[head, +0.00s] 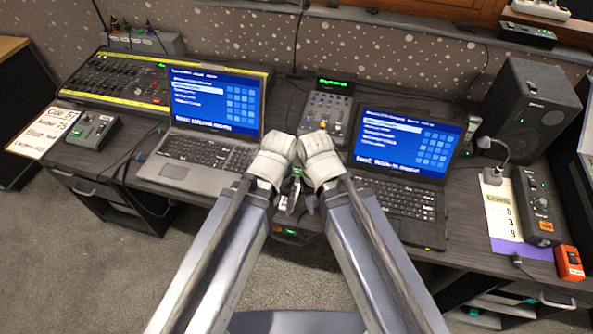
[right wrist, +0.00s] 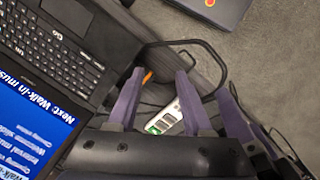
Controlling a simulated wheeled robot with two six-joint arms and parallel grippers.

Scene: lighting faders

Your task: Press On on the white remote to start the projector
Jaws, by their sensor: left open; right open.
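A white remote-like object with a green patch (right wrist: 168,115) shows in the right wrist view, between the two purple fingers of my right gripper (right wrist: 158,80). Its near end is hidden by the gripper body, and I cannot tell if anything touches it. In the head view my left gripper (head: 290,196) and right gripper (head: 309,203) are close together at the desk's front edge, between the two laptops. Both are open. Their wrists largely hide the remote there. Another purple finger (right wrist: 235,122), apparently of my left gripper, shows beside mine in the wrist view. The projector is not identifiable.
Left laptop (head: 210,102) and right laptop (head: 400,145) flank my grippers. A small console (head: 326,112) stands behind them. A lighting desk (head: 115,78) is at left. Cables lie around.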

